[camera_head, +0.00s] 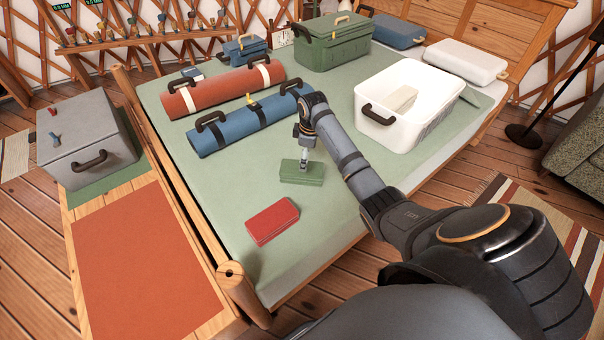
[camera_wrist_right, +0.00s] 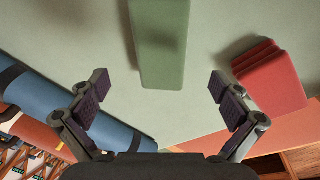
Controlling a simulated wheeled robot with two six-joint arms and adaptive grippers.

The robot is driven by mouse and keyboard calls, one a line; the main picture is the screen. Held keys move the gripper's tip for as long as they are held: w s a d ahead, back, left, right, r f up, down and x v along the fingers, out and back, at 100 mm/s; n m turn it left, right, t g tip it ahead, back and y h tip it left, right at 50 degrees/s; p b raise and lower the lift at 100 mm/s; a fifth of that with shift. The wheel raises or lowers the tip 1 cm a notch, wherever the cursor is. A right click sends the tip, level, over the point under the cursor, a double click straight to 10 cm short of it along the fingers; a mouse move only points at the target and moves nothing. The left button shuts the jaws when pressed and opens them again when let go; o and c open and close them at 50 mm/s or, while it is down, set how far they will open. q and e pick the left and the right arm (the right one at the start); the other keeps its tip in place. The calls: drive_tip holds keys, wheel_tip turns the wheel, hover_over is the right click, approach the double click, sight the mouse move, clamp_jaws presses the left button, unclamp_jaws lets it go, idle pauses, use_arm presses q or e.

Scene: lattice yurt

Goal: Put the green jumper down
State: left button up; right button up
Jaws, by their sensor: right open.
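The green jumper (camera_head: 301,173), a folded flat block, lies on the pale green bed cover (camera_head: 225,226) in the head view. It also shows in the right wrist view (camera_wrist_right: 160,45), at the top middle, beyond the fingertips. My right gripper (camera_head: 304,160) is just above the jumper. In the wrist view its two fingers (camera_wrist_right: 158,85) are spread wide with nothing gripped between them. The gripper hides a little of the jumper's far edge in the head view. My left gripper is not in view.
A folded red block (camera_head: 272,221) lies nearer on the bed. A blue roll (camera_head: 250,121) and a red roll (camera_head: 222,91) lie beyond, left. A white bin (camera_head: 408,104) stands right and a green case (camera_head: 333,42) behind. The cover around the jumper is clear.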

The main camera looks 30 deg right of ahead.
drive_tip(key=f, duration=0.2)
drive_tip(key=w+f+b, duration=0.1)
drive_tip(key=f, duration=0.4)
drive_tip(key=shift+w+a+f, duration=0.15)
drive_tip(key=shift+w+f, duration=0.2)
drive_tip(key=shift+w, duration=0.05)
drive_tip(key=shift+r, duration=0.1)
drive_tip(key=c, duration=1.4)
